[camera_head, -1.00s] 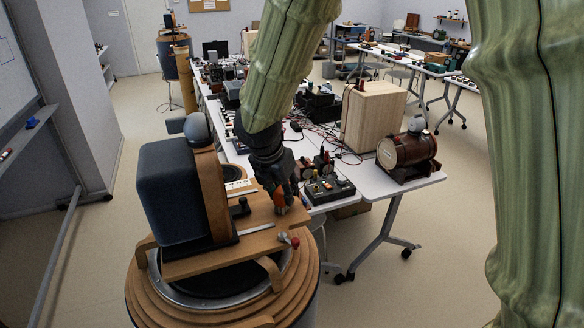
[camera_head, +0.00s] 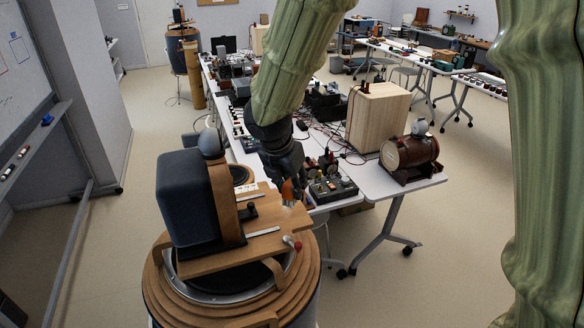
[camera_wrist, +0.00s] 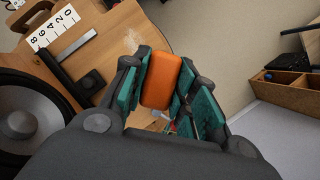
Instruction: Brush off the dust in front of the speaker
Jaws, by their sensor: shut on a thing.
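The speaker (camera_head: 186,197), a dark blue-grey box with a wooden front, stands on a wooden board (camera_head: 222,262). In the wrist view its round cone (camera_wrist: 28,112) shows at the left. My gripper (camera_head: 290,188) is above the board's right end, in front of the speaker. In the wrist view its teal-padded fingers (camera_wrist: 157,92) are shut on an orange block-shaped piece (camera_wrist: 161,80), which seems to be the brush handle. Bristles cannot be made out clearly. A pale dusty patch (camera_wrist: 131,41) lies on the board just beyond the fingers.
The board rests on a round wooden-ringed drum (camera_head: 160,292). A red-tipped lever (camera_head: 296,245) sits at its front edge. A white scale strip (camera_wrist: 54,28) lies on the board. A white table (camera_head: 385,184) with a control box (camera_head: 333,187) and wooden barrel (camera_head: 409,154) stands to the right.

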